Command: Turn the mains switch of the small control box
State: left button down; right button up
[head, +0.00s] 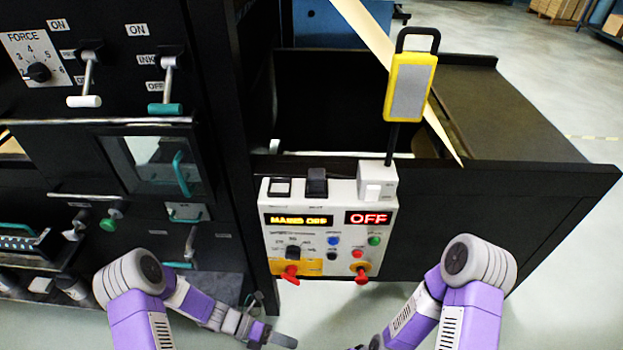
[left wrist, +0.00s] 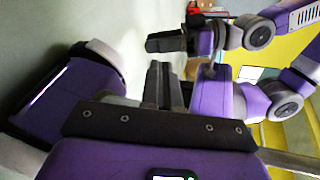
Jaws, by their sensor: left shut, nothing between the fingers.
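The small control box (head: 330,235) is pale grey and hangs on the front of a black machine, in the middle of the head view. Its displays read what looks like "MAINS OFF" and "OFF".
A yellow-framed grey panel (head: 410,88) stands on a post above the box. A black cabinet with levers (head: 84,80) and green handles (head: 181,174) rises at left. A black trough (head: 510,110) lies behind. The floor below the box is clear.

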pick_arm(q)
jog(key=s+a+f+m+t+y, duration=0.1)
jog(key=s+m+y, duration=0.1)
jog(key=m, duration=0.7)
jog(key=s+a+f+m+t+y+p, duration=0.1)
jog(key=m+y, duration=0.3)
jog(key=m, duration=0.5)
jog(key=s+a+f+m+t+y, duration=0.1)
jog(key=s+f+m+y, duration=0.2)
jog(key=m, duration=0.6)
jog(key=shift+s+m+t, duration=0.15)
jog(key=shift+m+t, duration=0.15)
jog(key=shift+m, duration=0.1)
